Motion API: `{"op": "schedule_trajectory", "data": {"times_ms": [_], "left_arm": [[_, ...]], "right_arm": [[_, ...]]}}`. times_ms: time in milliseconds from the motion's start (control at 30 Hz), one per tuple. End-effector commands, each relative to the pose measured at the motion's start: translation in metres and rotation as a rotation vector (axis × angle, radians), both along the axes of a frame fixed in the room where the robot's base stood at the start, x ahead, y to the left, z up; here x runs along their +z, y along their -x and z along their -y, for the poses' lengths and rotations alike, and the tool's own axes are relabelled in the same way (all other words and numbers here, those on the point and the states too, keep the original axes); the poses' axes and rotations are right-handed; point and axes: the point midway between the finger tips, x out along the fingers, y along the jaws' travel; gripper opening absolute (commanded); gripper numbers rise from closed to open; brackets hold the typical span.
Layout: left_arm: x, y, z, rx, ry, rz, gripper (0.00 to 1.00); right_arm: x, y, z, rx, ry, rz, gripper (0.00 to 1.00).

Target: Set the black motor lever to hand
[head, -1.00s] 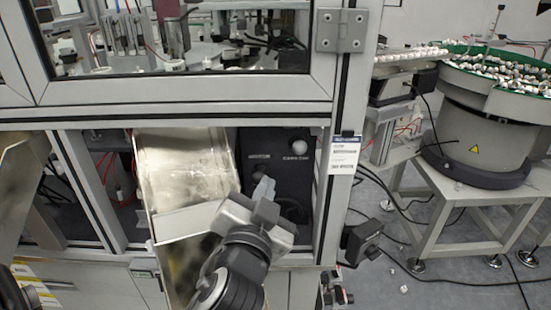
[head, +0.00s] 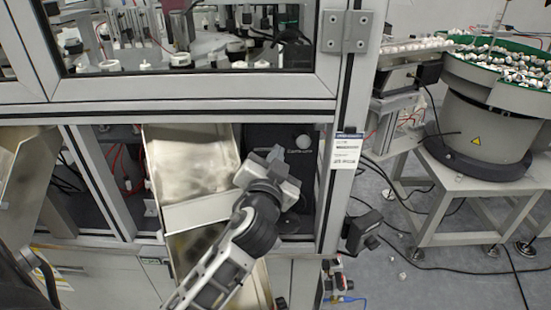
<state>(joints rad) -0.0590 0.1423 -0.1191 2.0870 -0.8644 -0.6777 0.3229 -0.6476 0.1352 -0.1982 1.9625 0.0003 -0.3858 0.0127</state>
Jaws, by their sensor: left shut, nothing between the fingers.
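A dark control panel (head: 308,163) sits in the bay under the machine window, with a round white knob (head: 303,141) and small white lettering. My left gripper (head: 275,154) is shut and empty in front of this panel, its tips just left of and a little below the white knob. I cannot tell whether the tips touch the panel. The black motor lever cannot be made out clearly; my gripper and forearm cover much of the panel's middle and lower part. My right gripper is not in view.
A shiny metal chute (head: 192,165) stands close left of the gripper, with a lower metal tray (head: 195,240) below it. A frame post (head: 335,190) with a white label (head: 346,150) bounds the panel on the right. A bowl feeder (head: 480,125) stands farther right.

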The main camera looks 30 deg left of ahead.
Motion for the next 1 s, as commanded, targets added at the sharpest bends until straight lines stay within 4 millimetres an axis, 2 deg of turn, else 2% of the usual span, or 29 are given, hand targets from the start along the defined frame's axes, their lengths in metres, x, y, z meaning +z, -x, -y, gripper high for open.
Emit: {"op": "schedule_trajectory", "data": {"times_ms": [33,200,633,833,1000], "left_arm": [[-0.009,0.005,-0.002,0.0,-0.003,-0.007,0.0],[-0.021,0.012,-0.008,0.0,-0.001,-0.004,0.0],[-0.025,0.015,-0.01,-0.002,-0.002,-0.002,0.0],[-0.045,0.022,-0.005,0.001,0.006,-0.001,0.0],[-0.047,0.024,-0.004,0.002,0.0,-0.003,0.0]], "right_arm": [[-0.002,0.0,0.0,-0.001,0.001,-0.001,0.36],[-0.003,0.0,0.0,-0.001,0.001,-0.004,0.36],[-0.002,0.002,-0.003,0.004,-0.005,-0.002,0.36],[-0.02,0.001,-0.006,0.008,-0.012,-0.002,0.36],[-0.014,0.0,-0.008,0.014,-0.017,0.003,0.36]]}}
